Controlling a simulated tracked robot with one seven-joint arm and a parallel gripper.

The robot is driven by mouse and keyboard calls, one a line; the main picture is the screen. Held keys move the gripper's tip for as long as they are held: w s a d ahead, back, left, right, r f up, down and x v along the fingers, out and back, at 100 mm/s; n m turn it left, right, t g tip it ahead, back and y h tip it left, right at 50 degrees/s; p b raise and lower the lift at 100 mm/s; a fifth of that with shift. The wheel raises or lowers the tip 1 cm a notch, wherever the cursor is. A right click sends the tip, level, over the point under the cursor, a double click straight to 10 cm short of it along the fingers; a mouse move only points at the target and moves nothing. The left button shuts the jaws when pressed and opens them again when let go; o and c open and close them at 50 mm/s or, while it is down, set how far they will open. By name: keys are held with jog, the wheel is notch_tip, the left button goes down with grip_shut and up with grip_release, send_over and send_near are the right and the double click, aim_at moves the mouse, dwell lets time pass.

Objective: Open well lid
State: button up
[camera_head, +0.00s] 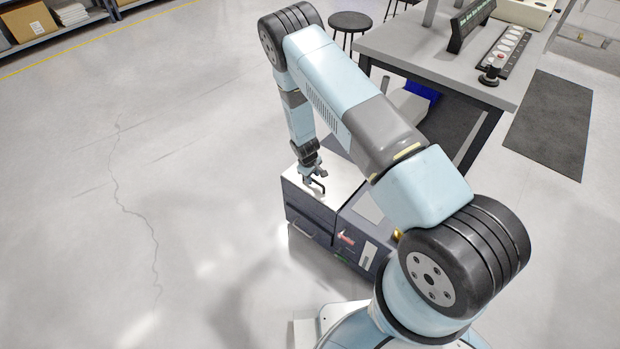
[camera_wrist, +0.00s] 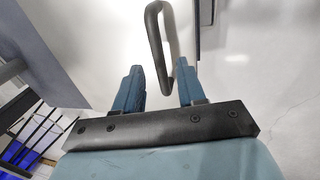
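The well lid looks to be the pale flat top (camera_head: 345,180) of a low dark cabinet; it lies flat and shut. A dark U-shaped handle (camera_head: 320,187) stands on it. In the wrist view the handle (camera_wrist: 155,35) runs from the top edge down between my two blue fingers, closer to the right one. My gripper (camera_head: 314,172) is just above the lid at the handle, pointing down. In the wrist view my gripper (camera_wrist: 162,75) is open, its fingers apart on either side of the handle's near end. I cannot tell whether a finger touches it.
The dark cabinet (camera_head: 308,212) has a lower section (camera_head: 365,210) on its right. A workbench (camera_head: 415,50) with a strip of parts stands behind at the right, with a round stool (camera_head: 350,22) beside it. The floor (camera_head: 190,150) on the left is clear.

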jog(key=shift+w+d+f, duration=0.1)
jog(key=shift+f, duration=0.6)
grip_shut()
